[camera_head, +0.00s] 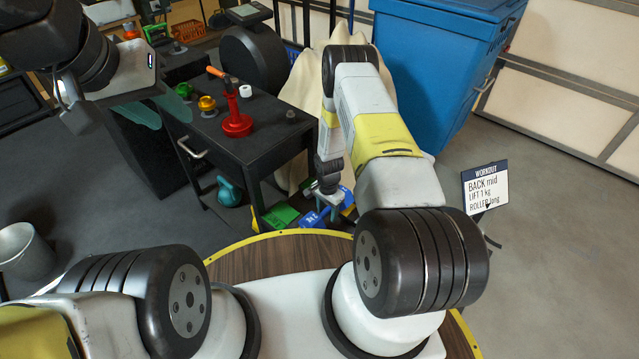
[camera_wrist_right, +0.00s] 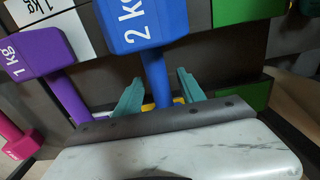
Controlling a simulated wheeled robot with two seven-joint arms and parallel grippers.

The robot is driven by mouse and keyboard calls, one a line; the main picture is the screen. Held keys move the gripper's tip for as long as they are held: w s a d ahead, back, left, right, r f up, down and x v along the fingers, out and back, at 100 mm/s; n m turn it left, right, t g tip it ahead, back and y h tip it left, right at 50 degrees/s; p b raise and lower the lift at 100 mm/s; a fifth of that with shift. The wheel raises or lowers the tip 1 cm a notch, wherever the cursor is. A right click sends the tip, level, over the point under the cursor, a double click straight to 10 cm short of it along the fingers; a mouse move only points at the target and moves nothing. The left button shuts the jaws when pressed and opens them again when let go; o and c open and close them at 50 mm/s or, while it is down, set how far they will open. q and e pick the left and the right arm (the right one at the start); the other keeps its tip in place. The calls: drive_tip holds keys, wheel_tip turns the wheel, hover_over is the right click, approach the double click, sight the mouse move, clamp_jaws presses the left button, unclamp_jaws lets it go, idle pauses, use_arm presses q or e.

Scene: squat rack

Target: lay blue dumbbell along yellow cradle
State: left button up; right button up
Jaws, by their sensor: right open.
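The blue dumbbell (camera_wrist_right: 146,22), marked 2 KG, fills the top middle of the right wrist view, its blue handle running down toward my gripper. My right gripper (camera_wrist_right: 160,84) is open, with one teal finger on each side of the handle. Whether the fingers touch it is unclear. A little yellow (camera_wrist_right: 179,101), perhaps the cradle, shows behind the handle; the rest is hidden. In the head view my right gripper (camera_head: 328,208) is low beside the cart, over blue and green pieces. My left gripper (camera_head: 172,121) hangs at upper left, empty, its teal fingers apart.
A purple 1 kg dumbbell (camera_wrist_right: 42,53) and a pink one (camera_wrist_right: 16,136) lie left of the blue one. A black cart (camera_head: 262,148) carries a red tool holder (camera_head: 236,122) and small knobs. A large blue bin (camera_head: 435,60) and a workout sign (camera_head: 490,188) stand to the right.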

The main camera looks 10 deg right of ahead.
wheel_tip(320, 180, up, 12)
wheel_tip(320, 180, up, 18)
drive_tip(key=n+t, duration=0.2)
hover_over(327, 209)
drive_tip(key=w, duration=0.2)
drive_tip(key=s+r+n+y, duration=0.15)
drive_tip(key=s+r, duration=0.25)
drive_tip(key=r, duration=1)
drive_tip(key=s+a+r+n+t, duration=0.1)
drive_tip(key=s+r+n+t, duration=0.1)
drive_tip(key=s+r, duration=0.6)
drive_tip(key=s+a+r+n+t, duration=0.1)
drive_tip(key=s+r+n+t, duration=0.1)
drive_tip(key=s+r+n, duration=0.3)
drive_tip(key=s+r, duration=0.4)
drive_tip(key=s, duration=0.5)
drive_tip(key=shift+s+r+y, duration=0.15)
drive_tip(key=shift+r+y, duration=0.15)
drive_tip(key=shift+y, duration=0.05)
drive_tip(key=shift+n, duration=0.25)
